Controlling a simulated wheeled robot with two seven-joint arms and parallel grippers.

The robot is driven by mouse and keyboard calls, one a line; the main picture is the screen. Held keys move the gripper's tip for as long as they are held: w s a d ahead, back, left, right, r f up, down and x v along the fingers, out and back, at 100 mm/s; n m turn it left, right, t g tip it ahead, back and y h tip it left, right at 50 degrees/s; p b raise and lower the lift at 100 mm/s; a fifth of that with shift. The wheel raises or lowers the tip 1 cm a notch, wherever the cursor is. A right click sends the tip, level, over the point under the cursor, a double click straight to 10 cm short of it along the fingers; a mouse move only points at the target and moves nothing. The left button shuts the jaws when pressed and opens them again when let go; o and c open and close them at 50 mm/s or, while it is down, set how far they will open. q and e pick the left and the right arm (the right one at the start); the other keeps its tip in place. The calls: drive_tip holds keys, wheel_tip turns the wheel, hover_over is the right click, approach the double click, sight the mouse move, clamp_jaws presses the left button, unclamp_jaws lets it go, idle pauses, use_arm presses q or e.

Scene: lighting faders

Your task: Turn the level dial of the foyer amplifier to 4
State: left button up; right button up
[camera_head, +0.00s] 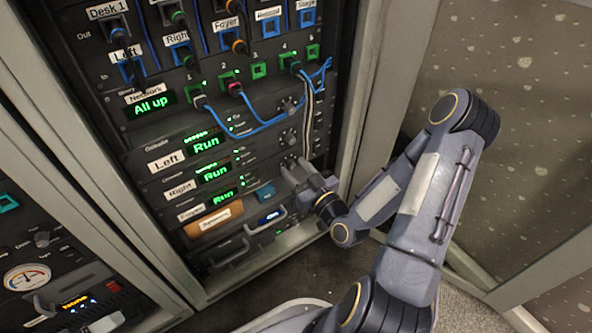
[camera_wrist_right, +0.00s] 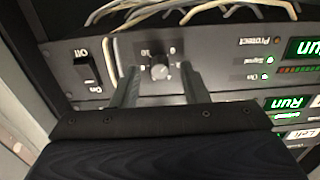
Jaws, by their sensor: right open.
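The level dial (camera_wrist_right: 160,68) is a small dark round knob with a pale pointer and a printed scale, upside down in the right wrist view. I cannot read its setting for sure. It appears to belong to the foyer amplifier (camera_head: 222,195), the lowest of three with green "Run" displays in the head view; its label is on the left. My right gripper (camera_head: 295,172) is at the right side of this panel. In the wrist view the right gripper's open fingers (camera_wrist_right: 160,85) stand either side of the dial, with gaps beside it. My left gripper is out of view.
An Off/On rocker switch (camera_wrist_right: 88,72) is left of the fingers in the wrist view. Pale cables (camera_wrist_right: 200,12) run along the panel's edge there. Blue cables (camera_head: 255,125) hang above the amplifiers. The rack's upright (camera_head: 365,90) is close to my right arm.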

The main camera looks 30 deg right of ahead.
drive_tip(key=shift+w, duration=0.15)
clamp_jaws()
